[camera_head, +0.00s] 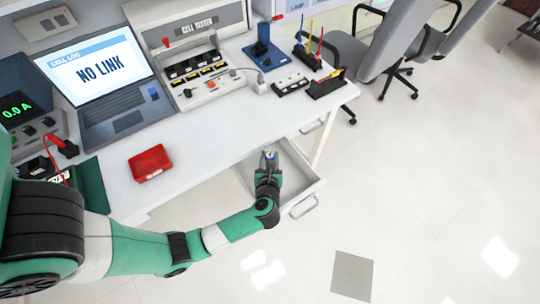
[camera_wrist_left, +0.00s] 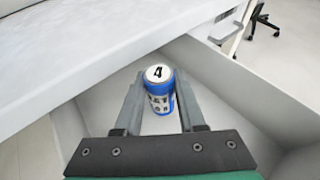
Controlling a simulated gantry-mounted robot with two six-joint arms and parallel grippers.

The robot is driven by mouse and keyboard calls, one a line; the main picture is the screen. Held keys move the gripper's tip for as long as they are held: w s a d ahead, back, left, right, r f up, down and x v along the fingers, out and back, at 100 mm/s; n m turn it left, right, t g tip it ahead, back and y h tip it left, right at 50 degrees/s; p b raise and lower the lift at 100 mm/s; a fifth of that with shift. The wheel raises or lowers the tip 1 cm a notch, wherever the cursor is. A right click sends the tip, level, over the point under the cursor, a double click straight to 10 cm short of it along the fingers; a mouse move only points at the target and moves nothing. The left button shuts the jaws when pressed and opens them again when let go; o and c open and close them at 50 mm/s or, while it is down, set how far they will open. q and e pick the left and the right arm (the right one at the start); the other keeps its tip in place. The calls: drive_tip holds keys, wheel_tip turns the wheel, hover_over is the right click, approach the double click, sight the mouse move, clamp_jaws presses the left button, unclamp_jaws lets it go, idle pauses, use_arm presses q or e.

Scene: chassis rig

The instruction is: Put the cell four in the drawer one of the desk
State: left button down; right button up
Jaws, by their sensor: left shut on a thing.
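Cell four is a blue and white cylinder with a "4" on its white top (camera_wrist_left: 159,88). It stands about upright between the fingers of my left gripper (camera_wrist_left: 160,110), which is shut on it. In the head view my left gripper (camera_head: 269,165) is over the open drawer (camera_head: 304,184) at the front of the desk (camera_head: 215,130). In the left wrist view the drawer's pale inner walls (camera_wrist_left: 245,85) surround the cell. I cannot tell whether the cell touches the drawer floor. My right gripper is not in view.
On the desk stand a laptop (camera_head: 105,85) reading "NO LINK", a cell tester (camera_head: 205,75), a red tray (camera_head: 150,163) and black racks (camera_head: 325,85). The desk's front edge lies close beside the gripper. Grey chairs (camera_head: 390,45) stand at the upper right; the floor at right is clear.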

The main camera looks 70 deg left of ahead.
sight(270, 153)
use_arm(q)
drive_tip(key=a+f+b, duration=0.1)
drive_tip(key=w+a+f+b, duration=0.1)
drive_tip(key=shift+w+a+f, duration=0.15)
drive_tip(key=shift+a+f, duration=0.1)
drive_tip(key=shift+a, duration=0.25)
drive_tip(key=shift+r, duration=0.15)
drive_tip(key=c, duration=0.5)
unclamp_jaws()
